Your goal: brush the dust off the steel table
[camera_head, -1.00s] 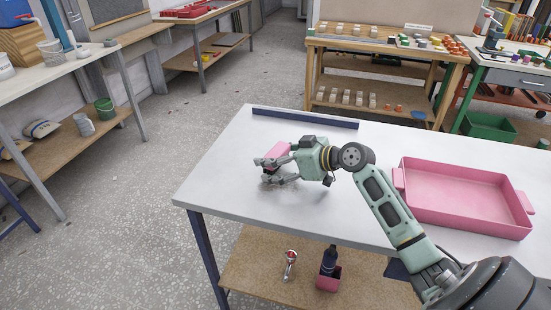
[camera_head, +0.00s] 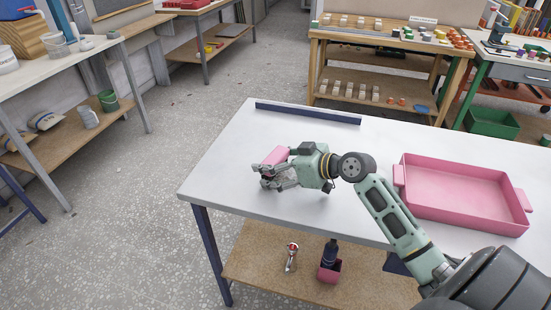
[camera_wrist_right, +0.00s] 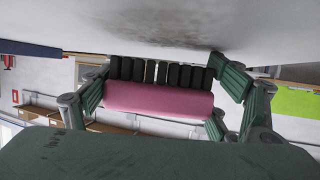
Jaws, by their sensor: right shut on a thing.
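The steel table (camera_head: 240,135) has a pale grey top. In the right wrist view a dark, smudged dust patch (camera_wrist_right: 170,38) lies on the tabletop (camera_wrist_right: 260,30), just beyond the brush. My right gripper (camera_head: 268,174) is low over the left part of the table, shut on a pink brush (camera_head: 277,155). The wrist view shows the brush's pink back (camera_wrist_right: 158,99) between the fingers and a row of black bristles turned toward the tabletop. I cannot tell whether the bristles touch it. In the head view the arm and gripper hide the surface beneath. My left gripper is not in view.
A dark blue bar (camera_head: 307,114) runs along the table's far edge. A large pink tray (camera_head: 462,190) stands on the right part. The lower shelf (camera_head: 262,262) holds a dark bottle in a pink holder (camera_head: 329,272) and a red-and-silver item (camera_head: 291,257). The tabletop's front left is clear.

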